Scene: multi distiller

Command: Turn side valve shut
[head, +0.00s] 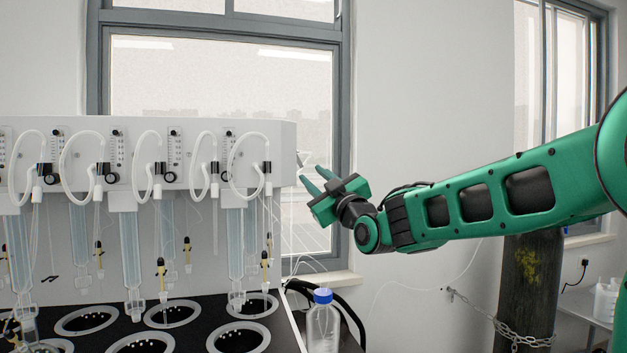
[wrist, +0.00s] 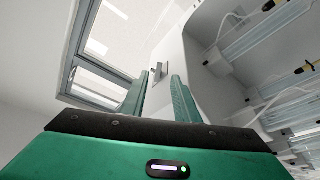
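The side valve is a small grey metal handle on the side wall of the white distiller (head: 240,145). In the wrist view the side valve (wrist: 158,72) shows beyond my fingertips, roughly between them. In the head view the valve (head: 301,158) is only a small shape at the right end of the distiller. My green gripper (head: 311,176) is just right of that end, fingers pointing left at it. In the wrist view my gripper (wrist: 160,92) is open, with a clear gap and nothing between the fingers. I see no contact with the valve.
A clear bottle with a blue cap (head: 322,318) stands below my gripper. Glass tubes and white hoses line the distiller front. A window (head: 225,75) is behind. A dark gas cylinder (head: 528,285) with a chain stands under my arm. Thin loose tubes hang below the gripper.

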